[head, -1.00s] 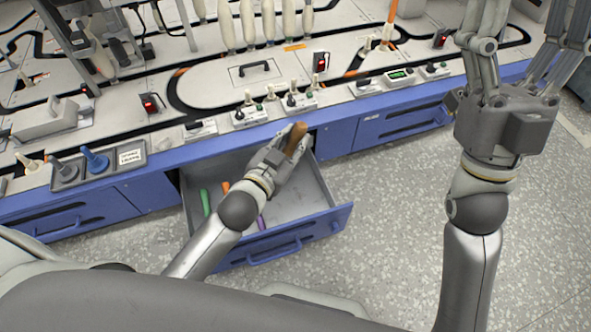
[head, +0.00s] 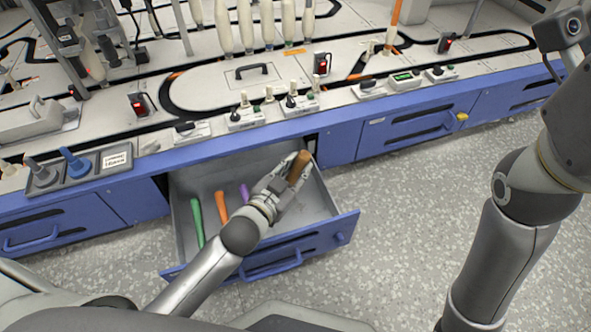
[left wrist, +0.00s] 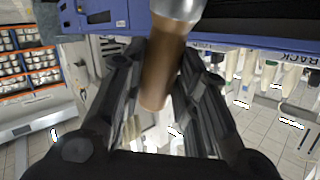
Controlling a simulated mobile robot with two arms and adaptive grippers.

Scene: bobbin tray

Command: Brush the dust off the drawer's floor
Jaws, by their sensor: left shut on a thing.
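The open blue drawer (head: 335,226) has a grey inside, and its dust cannot be made out. My left gripper (head: 287,176) is over the drawer's right part, shut on a brush. The brush's brown handle (head: 300,166) sticks up from the fingers, tilted. In the left wrist view, the brown handle (left wrist: 163,75) lies between my fingers, with a metal collar (left wrist: 178,8) at the top edge. The bristles are hidden. Whether the brush touches the drawer's floor cannot be told. My right arm is at the right, its fingers out of the frame.
Green (head: 197,217), orange (head: 221,207) and purple (head: 245,192) sticks lie in the drawer's left and middle part. The bench top (head: 225,88) above holds switches, several bobbins and a tray (head: 77,172). Speckled floor is free at the right.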

